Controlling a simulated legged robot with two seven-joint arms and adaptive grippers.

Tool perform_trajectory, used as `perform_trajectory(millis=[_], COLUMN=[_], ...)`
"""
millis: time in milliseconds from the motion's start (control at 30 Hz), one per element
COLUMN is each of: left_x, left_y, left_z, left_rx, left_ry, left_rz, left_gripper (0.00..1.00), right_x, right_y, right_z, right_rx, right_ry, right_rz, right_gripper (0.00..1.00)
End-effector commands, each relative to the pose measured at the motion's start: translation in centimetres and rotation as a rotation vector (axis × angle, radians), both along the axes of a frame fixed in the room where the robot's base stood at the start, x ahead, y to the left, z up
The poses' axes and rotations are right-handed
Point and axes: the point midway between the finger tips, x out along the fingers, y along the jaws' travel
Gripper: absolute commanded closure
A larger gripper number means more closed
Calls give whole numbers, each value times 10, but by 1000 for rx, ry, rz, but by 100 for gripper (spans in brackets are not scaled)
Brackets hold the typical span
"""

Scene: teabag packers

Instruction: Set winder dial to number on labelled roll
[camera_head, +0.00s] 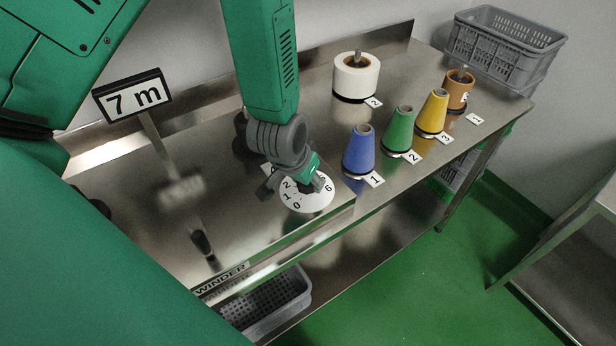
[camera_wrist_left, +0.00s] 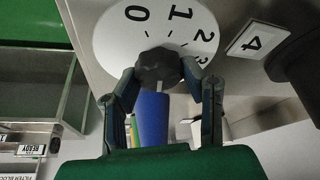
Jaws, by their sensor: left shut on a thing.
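The white numbered winder dial (camera_head: 318,200) lies on the steel bench near its front edge; 0, 1, 2, 5 and 6 show on it. My left gripper (camera_head: 312,181) comes down over the dial and hides its middle. In the left wrist view the dark knob (camera_wrist_left: 158,66) sits between the two fingertips, which are shut on it; 0, 1 and 2 show on the dial (camera_wrist_left: 112,40). A pale line shows at the knob's lower side; which number it marks is unclear. My right gripper is not in view.
A white roll (camera_head: 352,78) stands behind. Blue (camera_head: 358,152), green (camera_head: 398,130) and yellow (camera_head: 433,112) cones stand along the front edge with number cards. A grey crate (camera_head: 505,45) is at the far right.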

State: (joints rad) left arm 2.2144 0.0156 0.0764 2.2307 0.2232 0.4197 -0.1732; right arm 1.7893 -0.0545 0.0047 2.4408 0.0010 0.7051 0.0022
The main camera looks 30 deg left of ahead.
Motion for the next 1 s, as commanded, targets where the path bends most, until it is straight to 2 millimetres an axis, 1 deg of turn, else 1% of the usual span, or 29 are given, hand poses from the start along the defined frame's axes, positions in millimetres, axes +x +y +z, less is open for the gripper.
perform_trajectory(millis=[33, 467, 500, 533, 867, 933, 1000], left_x=[-3, -2, -2, -2, 0, -1, -4], left_y=[0, -1, -1, -1, -1, -1, -1], left_z=[-1, -1, -1, -1, 1, 4, 12], left_rx=[0, -2, -2, -2, -1, -1, -1], left_ry=[7, 6, 6, 6, 1, 0, -1], left_rz=[5, 14, 14, 14, 14, 14, 14], left_gripper=[92, 92, 53, 43, 43, 43, 43], right_x=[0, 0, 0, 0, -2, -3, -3], right_y=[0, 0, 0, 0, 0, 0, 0], right_z=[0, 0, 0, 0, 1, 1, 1], right_rx=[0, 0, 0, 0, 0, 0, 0], right_ry=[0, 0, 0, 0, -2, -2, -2], right_rz=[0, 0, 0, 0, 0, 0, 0], right_gripper=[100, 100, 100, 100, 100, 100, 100])
